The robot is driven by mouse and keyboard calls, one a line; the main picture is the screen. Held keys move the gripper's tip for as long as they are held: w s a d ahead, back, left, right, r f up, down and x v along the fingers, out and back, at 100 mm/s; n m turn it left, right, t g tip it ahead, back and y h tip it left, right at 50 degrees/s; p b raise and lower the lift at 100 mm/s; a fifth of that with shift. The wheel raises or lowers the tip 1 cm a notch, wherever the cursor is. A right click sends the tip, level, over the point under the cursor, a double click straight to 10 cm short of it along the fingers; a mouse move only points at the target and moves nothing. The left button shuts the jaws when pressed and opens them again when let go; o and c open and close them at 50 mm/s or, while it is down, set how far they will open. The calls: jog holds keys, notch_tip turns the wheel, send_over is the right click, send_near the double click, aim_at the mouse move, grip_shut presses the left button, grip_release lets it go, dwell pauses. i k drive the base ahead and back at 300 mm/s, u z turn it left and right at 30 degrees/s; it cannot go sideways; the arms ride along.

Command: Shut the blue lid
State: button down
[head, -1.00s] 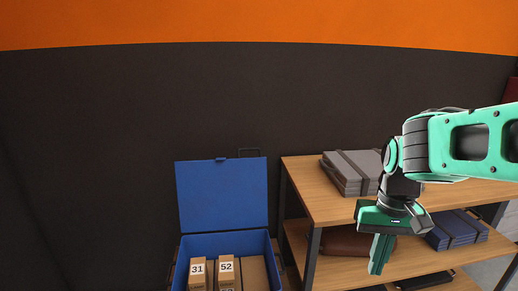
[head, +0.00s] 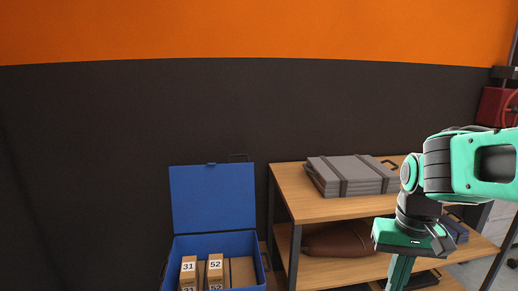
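The blue lid (head: 212,198) stands open and upright at the back of a blue box (head: 218,244), against the dark wall. A small latch shows on the lid's top edge. Cardboard boxes numbered 31 (head: 188,272) and 52 (head: 215,270) stand inside the blue box. My gripper (head: 398,274) points down in front of the shelf, well to the right of the lid and apart from it. Its fingers are seen edge-on and run to the bottom of the picture, so I cannot tell whether they are open or shut.
A wooden shelf (head: 298,202) stands right of the blue box. Grey folded cases (head: 350,175) lie on its top and a brown rolled item (head: 338,241) lies below. A red machine (head: 497,108) is at the far right. The wall area left of the box is bare.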

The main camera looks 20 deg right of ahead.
aim_at(209, 196)
jog(key=z, duration=0.25)
jog(key=i, duration=1)
jog(key=u, duration=0.3)
